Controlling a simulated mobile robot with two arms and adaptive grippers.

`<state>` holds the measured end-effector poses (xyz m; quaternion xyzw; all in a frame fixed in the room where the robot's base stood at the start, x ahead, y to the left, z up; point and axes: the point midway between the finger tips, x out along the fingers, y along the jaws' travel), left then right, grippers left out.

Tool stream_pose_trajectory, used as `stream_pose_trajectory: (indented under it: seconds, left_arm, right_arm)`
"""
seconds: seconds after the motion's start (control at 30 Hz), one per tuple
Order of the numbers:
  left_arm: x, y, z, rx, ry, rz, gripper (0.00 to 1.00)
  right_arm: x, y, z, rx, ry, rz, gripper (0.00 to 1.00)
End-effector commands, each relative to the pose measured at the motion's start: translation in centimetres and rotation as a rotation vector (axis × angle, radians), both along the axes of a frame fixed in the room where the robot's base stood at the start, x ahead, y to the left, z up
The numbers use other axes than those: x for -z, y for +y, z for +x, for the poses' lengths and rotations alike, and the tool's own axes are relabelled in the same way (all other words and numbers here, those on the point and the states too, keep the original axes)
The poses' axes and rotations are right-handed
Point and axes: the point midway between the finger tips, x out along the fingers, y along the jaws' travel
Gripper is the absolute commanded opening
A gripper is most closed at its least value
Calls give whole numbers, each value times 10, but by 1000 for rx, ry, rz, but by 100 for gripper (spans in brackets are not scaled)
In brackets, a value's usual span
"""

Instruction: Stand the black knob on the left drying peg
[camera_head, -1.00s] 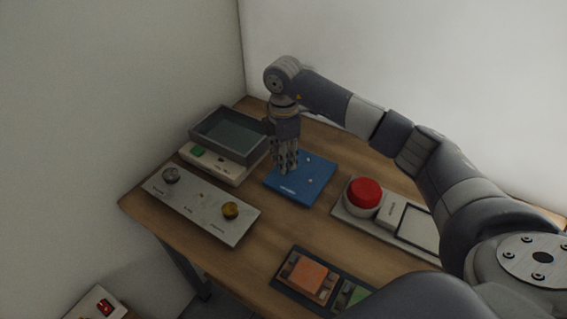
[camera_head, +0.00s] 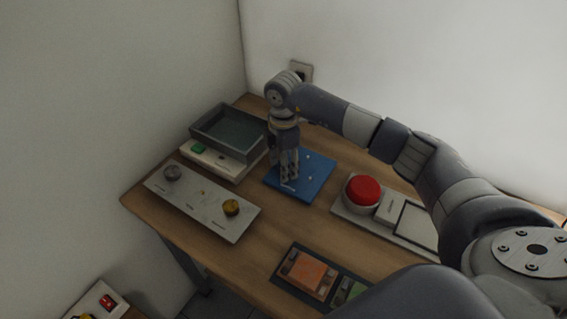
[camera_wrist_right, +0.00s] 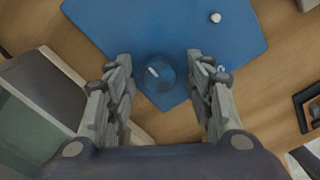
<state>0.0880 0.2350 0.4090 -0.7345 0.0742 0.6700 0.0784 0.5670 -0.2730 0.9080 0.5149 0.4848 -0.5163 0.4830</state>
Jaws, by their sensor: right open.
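The blue drying board (camera_head: 318,172) lies on the table, with two small pale pegs showing right of my right gripper (camera_head: 288,180). In the right wrist view the gripper (camera_wrist_right: 160,82) is open, its fingers on either side of a round, dark bluish thing (camera_wrist_right: 160,84) with a pale mark. This looks like the black knob, on or just above the board (camera_wrist_right: 110,25); I cannot tell whether it is seated on a peg. It touches neither finger visibly. In the head view the gripper hides that spot. My left gripper is out of view.
The pale panel (camera_head: 196,214) holds a grey knob (camera_head: 172,173) and a yellow knob (camera_head: 231,208), with no knob between them. A grey bin (camera_head: 208,140) stands close left of the gripper. A red button (camera_head: 362,190) is to the right. Bare wood lies in front of the board.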

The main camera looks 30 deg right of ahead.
Motion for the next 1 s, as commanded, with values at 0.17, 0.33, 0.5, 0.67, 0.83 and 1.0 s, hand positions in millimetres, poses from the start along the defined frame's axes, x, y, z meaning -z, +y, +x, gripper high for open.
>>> stream_pose_trajectory:
  seconds: [0.17, 0.33, 0.5, 0.67, 0.83, 1.0]
  left_arm:
    - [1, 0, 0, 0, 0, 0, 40]
    - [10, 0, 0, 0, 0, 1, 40]
    - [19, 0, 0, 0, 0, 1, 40]
    - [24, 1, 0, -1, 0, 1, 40]
    - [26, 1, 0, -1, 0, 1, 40]
    - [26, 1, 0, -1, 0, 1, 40]
  right_arm:
    - [-10, 0, 1, 0, -4, 1, 49]
    - [-41, 0, 2, 0, -7, 1, 49]
    - [-78, 0, 2, -1, -7, 0, 49]
    - [-106, 0, 1, 0, -4, 1, 49]
    - [-121, 0, 1, 0, -2, 0, 49]
    - [-123, 0, 0, 0, 0, 0, 49]
